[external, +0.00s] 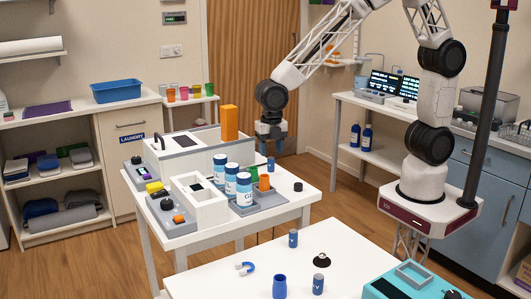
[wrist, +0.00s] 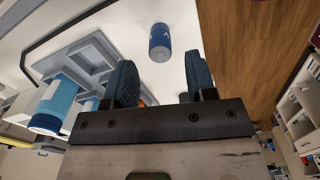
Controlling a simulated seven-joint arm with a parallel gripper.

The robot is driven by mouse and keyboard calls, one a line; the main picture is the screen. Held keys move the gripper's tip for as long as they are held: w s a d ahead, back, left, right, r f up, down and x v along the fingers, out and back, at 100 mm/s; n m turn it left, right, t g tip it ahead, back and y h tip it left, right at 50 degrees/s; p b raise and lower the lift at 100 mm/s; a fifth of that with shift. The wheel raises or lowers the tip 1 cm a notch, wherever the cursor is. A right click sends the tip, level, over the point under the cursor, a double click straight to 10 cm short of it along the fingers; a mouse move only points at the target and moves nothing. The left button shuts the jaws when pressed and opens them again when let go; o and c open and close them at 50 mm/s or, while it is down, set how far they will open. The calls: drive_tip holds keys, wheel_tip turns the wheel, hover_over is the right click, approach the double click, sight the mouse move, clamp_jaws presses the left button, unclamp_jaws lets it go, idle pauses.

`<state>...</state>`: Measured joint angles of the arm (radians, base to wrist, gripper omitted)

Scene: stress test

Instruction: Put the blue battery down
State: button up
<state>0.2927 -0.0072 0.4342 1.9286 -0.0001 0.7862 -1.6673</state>
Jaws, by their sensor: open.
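My gripper (external: 272,146) hangs above the far right part of the back white table in the external view. In the wrist view its two dark blue fingers (wrist: 158,85) are apart, with nothing held between them. A blue battery (wrist: 160,42) with a pale end stands on the white surface just beyond the fingertips, seen in the gap between them and apart from both. In the external view a small blue cylinder (external: 270,164), likely the same battery, shows on the table below my gripper.
A white box (external: 182,142) bears a tall orange block (external: 229,122).

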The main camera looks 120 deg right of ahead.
sight(271, 157)
wheel_tip(271, 157, up, 8)
idle(0.4)
idle(0.6)
drive_tip(key=s+a+r+m+t, duration=0.1)
drive_tip(key=s+a+r+m, duration=0.4)
drive_tip(key=s, duration=0.4)
drive_tip(key=s+a+r+m, duration=0.4)
drive_tip(key=s+a, duration=0.4)
drive_tip(key=s+a+m, duration=0.2)
drive_tip(key=s+m, duration=0.1)
drive_tip(key=s, duration=0.5)
drive_tip(key=s+a+m+t, duration=0.1)
drive_tip(key=s+a+m, duration=0.2)
drive_tip(key=s, duration=0.5)
drive_tip(key=shift+s+a+r+m+t, duration=0.15)
drive_tip(key=shift+s+a+m+t, duration=0.15)
drive_tip(key=shift+m, duration=0.2)
